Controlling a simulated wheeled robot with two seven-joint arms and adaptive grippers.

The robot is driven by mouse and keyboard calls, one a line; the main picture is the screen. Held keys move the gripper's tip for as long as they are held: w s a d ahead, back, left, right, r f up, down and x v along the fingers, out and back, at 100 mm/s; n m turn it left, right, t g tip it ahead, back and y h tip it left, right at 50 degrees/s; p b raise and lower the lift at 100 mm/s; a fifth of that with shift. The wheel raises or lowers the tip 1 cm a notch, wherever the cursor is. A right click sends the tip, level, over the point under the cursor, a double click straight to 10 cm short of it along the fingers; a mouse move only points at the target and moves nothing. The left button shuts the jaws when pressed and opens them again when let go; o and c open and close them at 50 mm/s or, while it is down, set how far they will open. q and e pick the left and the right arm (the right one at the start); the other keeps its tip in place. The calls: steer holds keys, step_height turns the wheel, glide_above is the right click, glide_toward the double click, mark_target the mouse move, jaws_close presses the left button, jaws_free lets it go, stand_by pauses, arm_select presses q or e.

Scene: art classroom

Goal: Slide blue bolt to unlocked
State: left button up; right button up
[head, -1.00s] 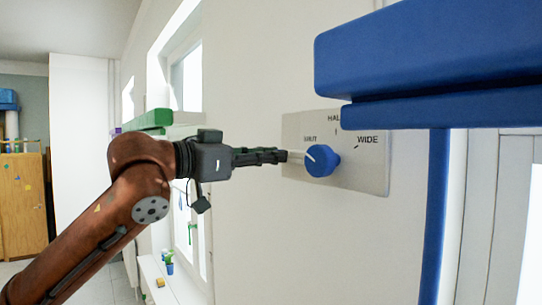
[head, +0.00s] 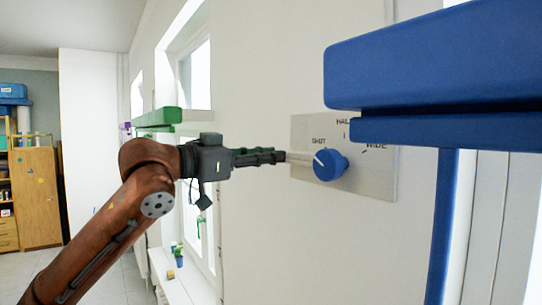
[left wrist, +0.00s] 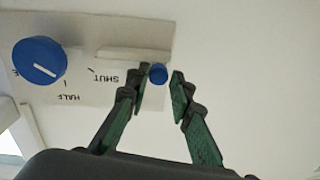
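A small blue round bolt knob (left wrist: 158,74) shows in the left wrist view at the end of a pale bar (left wrist: 135,53) by the plate's edge. My left gripper (left wrist: 160,80) has its fingers apart, one on each side of the knob, with slim gaps; I cannot tell if either touches it. In the head view my left gripper (head: 286,157) reaches the left edge of the pale wall plate (head: 380,185), and its fingertips are hard to make out there. No "unlocked" mark is readable. My right gripper is not in view.
A large blue dial (head: 330,164) with a white line sits on the plate, marked SHUT, HALF and WIDE. A thick blue beam (head: 430,60) juts out at upper right above a blue post (head: 445,220). Windows and a sill (head: 180,280) lie behind my arm.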

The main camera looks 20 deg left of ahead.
arm_select(q)
steer(key=o, duration=0.4)
steer(key=shift+w+a, duration=0.15)
steer(key=shift+a, duration=0.05)
steer(key=shift+c, duration=0.2)
steer(key=shift+d, duration=0.1)
steer(key=v, duration=1.2)
